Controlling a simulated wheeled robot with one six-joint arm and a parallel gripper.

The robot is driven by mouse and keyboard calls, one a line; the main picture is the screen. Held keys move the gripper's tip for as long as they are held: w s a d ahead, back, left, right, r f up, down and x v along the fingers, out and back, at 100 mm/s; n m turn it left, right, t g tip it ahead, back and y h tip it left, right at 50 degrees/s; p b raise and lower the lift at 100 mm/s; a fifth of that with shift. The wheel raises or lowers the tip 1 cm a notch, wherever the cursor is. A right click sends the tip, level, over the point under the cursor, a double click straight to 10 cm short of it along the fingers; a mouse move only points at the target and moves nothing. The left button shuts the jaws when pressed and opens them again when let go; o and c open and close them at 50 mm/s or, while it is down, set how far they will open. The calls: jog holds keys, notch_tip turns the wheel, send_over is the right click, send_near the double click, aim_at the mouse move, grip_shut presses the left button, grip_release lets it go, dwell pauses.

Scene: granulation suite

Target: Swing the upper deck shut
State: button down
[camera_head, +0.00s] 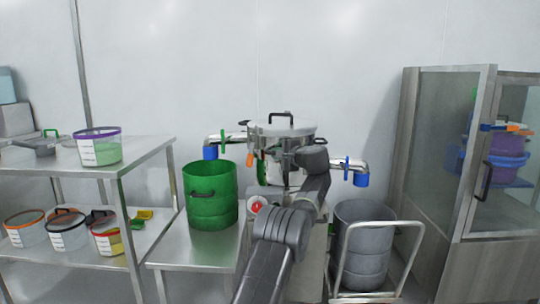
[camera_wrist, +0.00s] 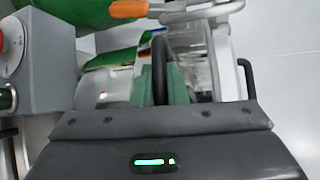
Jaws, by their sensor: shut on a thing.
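The sifter stands in the middle of the head view, with its round steel upper deck (camera_head: 264,137) under a domed lid with a black handle (camera_head: 281,115). My arm covers much of the deck's front and right side, so I cannot tell how far open it is. In the wrist view my gripper (camera_wrist: 160,84) has its green finger pads closed on a dark upright bar handle (camera_wrist: 160,55). Steel and clear parts of the machine lie just beyond it. An orange-gripped clamp lever (camera_wrist: 128,9) is above; it also shows in the head view (camera_head: 250,159).
A green drum (camera_head: 210,195) stands on a steel table left of the sifter. A grey drum (camera_head: 361,245) sits on a trolley (camera_head: 414,240) at right. Blue-capped spouts (camera_head: 209,152) (camera_head: 361,179) stick out on both sides. A control box with a red button (camera_head: 256,205) is close by.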

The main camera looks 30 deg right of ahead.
jog(key=shift+s+d+f, duration=0.1)
jog(key=shift+s+d, duration=0.25)
jog(key=c, duration=1.5)
grip_release()
jog(key=shift+o, duration=0.2)
jog(key=s+d+r, duration=0.1)
jog(key=s+r, duration=0.1)
jog(key=s, duration=1.1)
jog(key=shift+s+d+b, duration=0.2)
jog(key=shift+s+b, duration=0.1)
jog(key=shift+b, duration=0.1)
jog(key=shift+r, duration=0.1)
jog(key=shift+c, duration=0.4)
